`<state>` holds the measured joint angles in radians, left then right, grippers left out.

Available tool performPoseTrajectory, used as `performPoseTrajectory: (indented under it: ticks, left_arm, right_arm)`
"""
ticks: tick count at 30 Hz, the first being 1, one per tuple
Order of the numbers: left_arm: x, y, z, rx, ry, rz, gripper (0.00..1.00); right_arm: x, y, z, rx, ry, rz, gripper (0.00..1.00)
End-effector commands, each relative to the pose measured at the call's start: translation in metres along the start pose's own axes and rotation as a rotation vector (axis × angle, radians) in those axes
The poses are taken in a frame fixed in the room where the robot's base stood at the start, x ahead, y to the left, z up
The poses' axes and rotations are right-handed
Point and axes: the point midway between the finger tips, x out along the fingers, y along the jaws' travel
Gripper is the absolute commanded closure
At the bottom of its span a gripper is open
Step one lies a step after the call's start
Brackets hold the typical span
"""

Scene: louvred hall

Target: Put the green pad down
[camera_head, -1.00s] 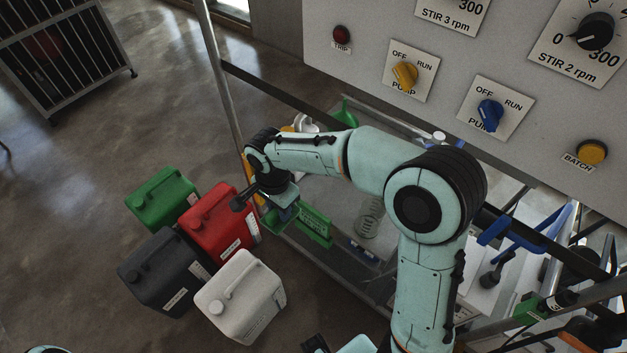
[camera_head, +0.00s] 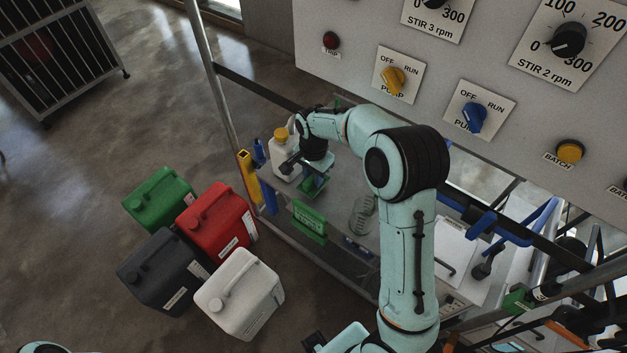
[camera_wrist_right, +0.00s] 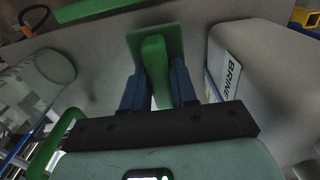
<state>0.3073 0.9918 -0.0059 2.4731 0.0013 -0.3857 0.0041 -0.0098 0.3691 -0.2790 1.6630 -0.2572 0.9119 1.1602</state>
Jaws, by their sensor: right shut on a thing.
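The green pad is a flat green plate with a raised green grip (camera_wrist_right: 156,72). My right gripper (camera_wrist_right: 158,88) is shut on that grip with its blue fingers, one on each side. In the head view the pad (camera_head: 314,187) shows partly below my right gripper (camera_head: 315,168), over the grey bench (camera_head: 335,235), beside the white jug. I cannot tell whether the pad touches the bench. My left gripper is not in view.
The white jug (camera_head: 283,158), labelled BRINE in the wrist view (camera_wrist_right: 230,65), stands close by. A green labelled holder (camera_head: 309,222), a clear coiled vessel (camera_head: 362,215) and a yellow bar (camera_head: 248,176) are near. The control panel (camera_head: 440,60) overhangs the bench. Several canisters (camera_head: 216,222) stand on the floor.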

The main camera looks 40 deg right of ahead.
Motion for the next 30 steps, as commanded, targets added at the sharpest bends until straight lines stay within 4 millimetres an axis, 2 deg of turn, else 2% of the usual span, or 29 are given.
performPoseTrajectory:
  ticks: [3,6,18,19,21,30]
  left_arm:
    - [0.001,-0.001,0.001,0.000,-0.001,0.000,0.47]
    - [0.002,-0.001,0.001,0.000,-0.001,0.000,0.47]
    - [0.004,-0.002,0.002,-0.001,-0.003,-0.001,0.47]
    - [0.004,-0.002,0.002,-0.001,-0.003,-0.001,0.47]
    - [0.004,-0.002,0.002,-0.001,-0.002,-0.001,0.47]
    - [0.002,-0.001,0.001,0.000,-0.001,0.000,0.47]
  right_arm:
    - [0.021,0.001,0.000,0.001,-0.001,0.003,1.00]
    - [0.028,0.000,0.000,0.000,-0.001,0.001,1.00]
    - [0.033,0.000,0.000,0.000,0.000,0.000,1.00]
    - [0.033,0.000,0.000,0.000,0.000,0.000,0.66]
    - [0.032,0.000,0.000,0.000,0.000,0.000,0.47]
    - [0.030,0.000,0.000,0.000,0.000,-0.001,0.47]
